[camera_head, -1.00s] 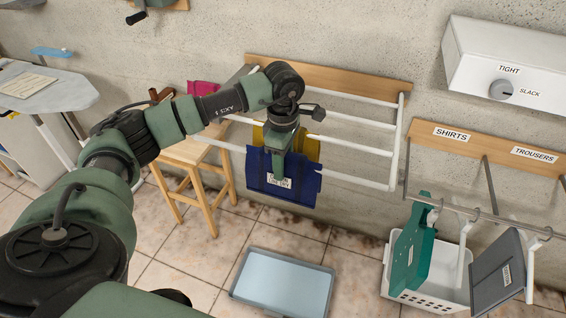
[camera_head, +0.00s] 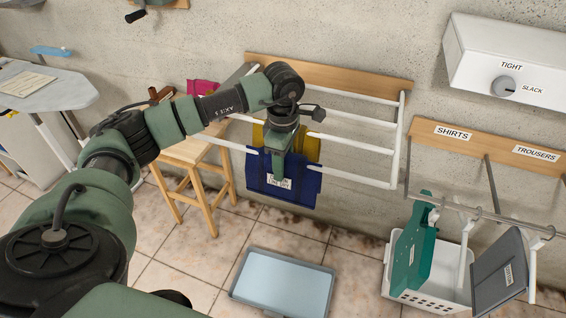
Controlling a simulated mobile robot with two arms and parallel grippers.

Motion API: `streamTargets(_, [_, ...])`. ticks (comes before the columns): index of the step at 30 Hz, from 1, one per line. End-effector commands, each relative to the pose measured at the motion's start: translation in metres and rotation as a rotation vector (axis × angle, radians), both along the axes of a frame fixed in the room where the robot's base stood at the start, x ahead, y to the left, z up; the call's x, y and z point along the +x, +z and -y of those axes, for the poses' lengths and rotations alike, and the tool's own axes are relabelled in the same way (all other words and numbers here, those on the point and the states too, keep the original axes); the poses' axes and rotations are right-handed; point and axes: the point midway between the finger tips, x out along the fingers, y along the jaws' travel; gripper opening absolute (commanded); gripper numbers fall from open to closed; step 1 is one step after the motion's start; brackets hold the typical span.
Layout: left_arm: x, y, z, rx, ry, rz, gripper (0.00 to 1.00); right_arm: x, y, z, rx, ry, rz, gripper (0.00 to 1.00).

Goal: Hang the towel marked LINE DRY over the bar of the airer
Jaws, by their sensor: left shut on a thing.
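The blue towel (camera_head: 304,186) with a white label, partly covered and ending in "DRY", is at the front bar of the airer (camera_head: 357,181). My left gripper (camera_head: 278,172) comes from above and is shut on it, just above the label. The bar meets the towel at both sides, but I cannot tell whether the towel lies over the bar or only against it. A yellow towel (camera_head: 312,150) is behind the blue one at the middle bar, partly hidden by my gripper. My right gripper is not in view.
A wooden stool (camera_head: 199,153) stands left of the airer, near a pink cloth (camera_head: 203,88). A pale blue tray (camera_head: 284,281) lies on the floor below. A white basket (camera_head: 431,299) and hanging boards are at the right. The airer's right part is bare.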

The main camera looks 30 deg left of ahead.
Motion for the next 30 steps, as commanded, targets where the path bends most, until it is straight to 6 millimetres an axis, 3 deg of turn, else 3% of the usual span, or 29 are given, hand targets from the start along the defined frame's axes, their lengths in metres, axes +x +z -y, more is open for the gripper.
streamTargets(8, [0.0003, -0.0035, -0.0001, 0.000, 0.000, 0.001, 0.00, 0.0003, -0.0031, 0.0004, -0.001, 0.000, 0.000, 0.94])
streamTargets(9, [0.0003, -0.0035, -0.0001, 0.000, 0.000, 0.001, 0.51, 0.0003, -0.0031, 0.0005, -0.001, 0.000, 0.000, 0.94])
streamTargets(11, [0.0003, -0.0034, -0.0001, 0.000, 0.000, 0.001, 0.68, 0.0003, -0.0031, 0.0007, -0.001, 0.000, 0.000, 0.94])
streamTargets(12, [0.0003, -0.0035, -0.0001, 0.000, 0.000, 0.001, 0.71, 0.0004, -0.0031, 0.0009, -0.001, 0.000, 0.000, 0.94])
streamTargets(18, [0.0002, -0.0037, 0.0000, 0.000, 0.000, 0.001, 0.71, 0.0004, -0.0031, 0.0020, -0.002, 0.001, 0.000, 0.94])
streamTargets(19, [-0.0002, -0.0044, -0.0001, 0.000, 0.000, -0.001, 0.74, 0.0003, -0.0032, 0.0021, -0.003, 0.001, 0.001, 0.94])
streamTargets(21, [-0.0002, -0.0045, -0.0001, 0.001, 0.000, -0.001, 0.93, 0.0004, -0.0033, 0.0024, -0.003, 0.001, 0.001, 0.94])
streamTargets(30, [0.0000, -0.0038, 0.0000, 0.000, 0.000, 0.000, 0.93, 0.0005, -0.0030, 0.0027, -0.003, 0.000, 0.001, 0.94])
